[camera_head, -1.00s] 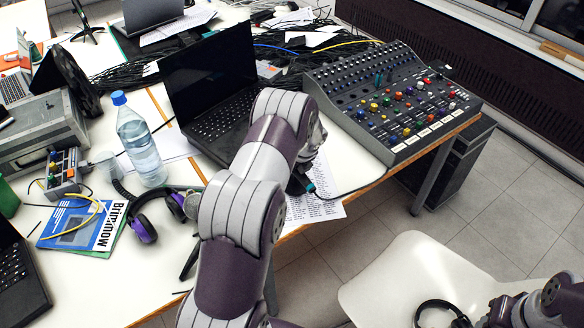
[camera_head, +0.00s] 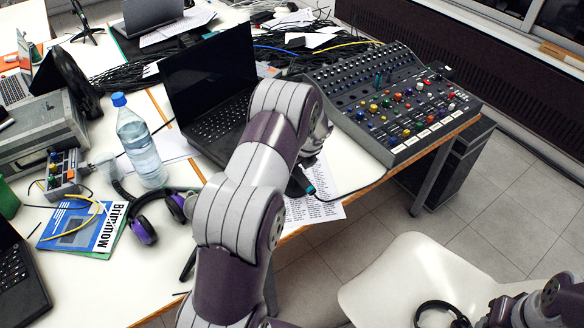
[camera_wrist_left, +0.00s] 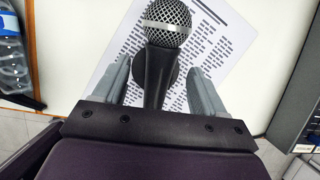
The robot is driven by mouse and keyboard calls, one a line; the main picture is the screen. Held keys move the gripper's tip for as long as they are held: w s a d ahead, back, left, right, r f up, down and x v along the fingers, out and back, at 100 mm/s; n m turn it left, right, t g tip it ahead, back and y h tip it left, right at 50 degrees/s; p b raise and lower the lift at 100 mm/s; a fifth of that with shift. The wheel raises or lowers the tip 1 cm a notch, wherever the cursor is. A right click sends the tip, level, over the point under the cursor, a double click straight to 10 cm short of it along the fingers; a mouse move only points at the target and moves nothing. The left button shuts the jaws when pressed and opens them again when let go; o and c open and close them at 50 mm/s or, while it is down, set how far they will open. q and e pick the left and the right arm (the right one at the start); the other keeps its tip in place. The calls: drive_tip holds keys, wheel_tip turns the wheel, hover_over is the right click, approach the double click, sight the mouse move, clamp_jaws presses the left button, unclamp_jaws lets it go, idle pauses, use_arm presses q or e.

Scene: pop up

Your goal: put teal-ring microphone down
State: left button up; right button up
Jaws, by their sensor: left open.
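The microphone (camera_wrist_left: 166,22) has a silver mesh head and a black body. In the left wrist view it is between the two grey fingers of my left gripper (camera_wrist_left: 160,92), over a printed sheet (camera_wrist_left: 220,42). The fingers are open, with a gap on each side of the body. A dark round shape shows around the body; I cannot tell if it is a base or a shadow. In the head view my left arm hides most of the microphone, and its teal ring (camera_head: 311,190) shows near the sheet (camera_head: 325,182). My right gripper is not in view.
A mixing console (camera_head: 395,100) stands right of the sheet, by the table's edge. An open laptop (camera_head: 215,85) is behind. A water bottle (camera_head: 140,140), purple headphones (camera_head: 143,228) and a magazine (camera_head: 85,225) are left. A white chair (camera_head: 410,270) stands in front.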

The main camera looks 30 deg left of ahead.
use_arm(q)
drive_tip(key=v, duration=0.7)
drive_tip(key=shift+s+d+r, duration=0.1)
drive_tip(key=shift+d+r, duration=0.05)
drive_tip(key=shift+r, duration=0.05)
drive_tip(key=s+d+r+n+h, duration=0.2)
drive_tip(key=s+d+n, duration=0.6)
drive_tip(key=s+n, duration=0.3)
drive_tip(key=s+d+r+n+h, duration=0.2)
drive_tip(key=s+d+n, duration=0.6)
drive_tip(key=s+n, duration=0.3)
drive_tip(key=shift+r, duration=0.25)
drive_tip(key=shift+s+d, duration=0.1)
drive_tip(key=shift+s, duration=0.05)
